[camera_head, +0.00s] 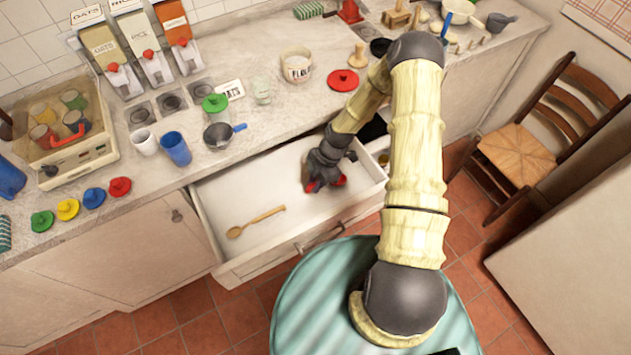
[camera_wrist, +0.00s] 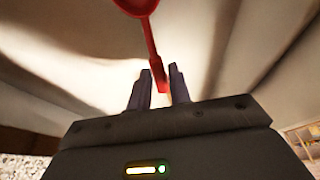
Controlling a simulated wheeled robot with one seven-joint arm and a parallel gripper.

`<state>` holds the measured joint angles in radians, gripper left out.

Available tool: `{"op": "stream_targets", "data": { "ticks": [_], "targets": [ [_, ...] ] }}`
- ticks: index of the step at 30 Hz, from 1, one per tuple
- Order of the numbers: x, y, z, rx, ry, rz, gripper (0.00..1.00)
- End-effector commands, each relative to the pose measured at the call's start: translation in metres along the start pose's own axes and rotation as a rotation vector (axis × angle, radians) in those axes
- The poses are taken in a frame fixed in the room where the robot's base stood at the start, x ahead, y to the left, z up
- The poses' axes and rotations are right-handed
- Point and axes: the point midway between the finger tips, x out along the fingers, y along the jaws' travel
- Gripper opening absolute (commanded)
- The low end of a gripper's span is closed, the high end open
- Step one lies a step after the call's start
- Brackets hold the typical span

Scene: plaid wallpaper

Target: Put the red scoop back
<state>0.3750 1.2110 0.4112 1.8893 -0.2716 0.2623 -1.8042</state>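The red scoop (camera_wrist: 152,40) lies at the open drawer's bottom in the wrist view, its bowl at the top edge and its handle pointing down to my gripper (camera_wrist: 160,78). The handle's end shows between the two dark fingers, with a narrow gap beside it, so the fingers look apart. In the head view my gripper (camera_head: 322,178) reaches down into the right part of the open drawer (camera_head: 225,205). Bits of red scoop (camera_head: 340,180) show beside it; the rest is hidden by the gripper.
A wooden spoon (camera_head: 255,222) lies in the drawer's left part. The counter above holds a small pan (camera_head: 220,135), a blue cup (camera_head: 175,148), a red lid (camera_head: 343,80) and coloured knobbed lids (camera_head: 68,209). A chair (camera_head: 530,140) stands at right.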

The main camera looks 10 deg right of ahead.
Motion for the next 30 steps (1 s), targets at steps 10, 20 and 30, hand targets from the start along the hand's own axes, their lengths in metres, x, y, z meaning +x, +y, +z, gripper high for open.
{"op": "stream_targets", "data": {
  "ticks": [10, 20, 30],
  "targets": [
    [-0.001, 0.0, 0.0, 0.0, 0.0, 0.0, 0.35],
    [-0.026, 0.001, 0.0, 0.0, -0.002, 0.004, 0.35],
    [-0.089, 0.001, 0.001, 0.002, -0.002, 0.005, 0.35]
  ]
}}
